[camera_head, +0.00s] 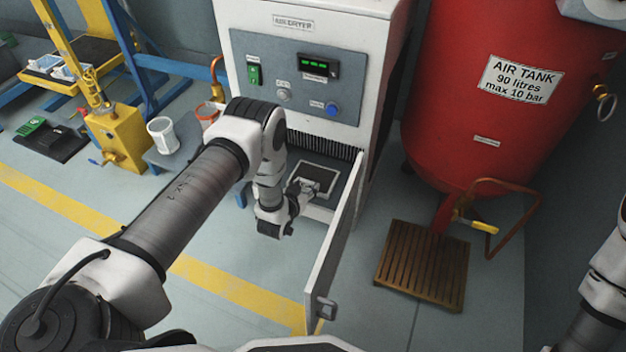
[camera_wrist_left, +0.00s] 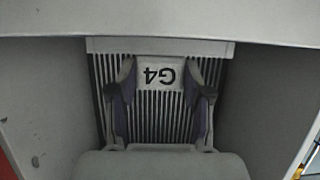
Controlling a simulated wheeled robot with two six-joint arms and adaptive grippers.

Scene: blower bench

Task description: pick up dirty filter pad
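The filter pad (camera_wrist_left: 160,119) is a grey pleated panel with a light plate marked G4, upside down in the left wrist view. In the head view a framed grey panel (camera_head: 318,177), which looks like the pad, lies in the low opening of the air dryer. My left gripper (camera_head: 306,187) reaches into that opening at the panel's near side. In the left wrist view the left gripper (camera_wrist_left: 160,72) has its fingers apart, one on each side of the G4 plate, with nothing seen clamped; contact cannot be told. My right gripper is out of view.
The air dryer's (camera_head: 298,75) open door (camera_head: 335,250) stands just right of my left gripper. A red air tank (camera_head: 490,120) and a wooden slatted pallet (camera_head: 422,265) are farther right. A white cup (camera_head: 162,135) stands on a low stool at left. The floor in front is clear.

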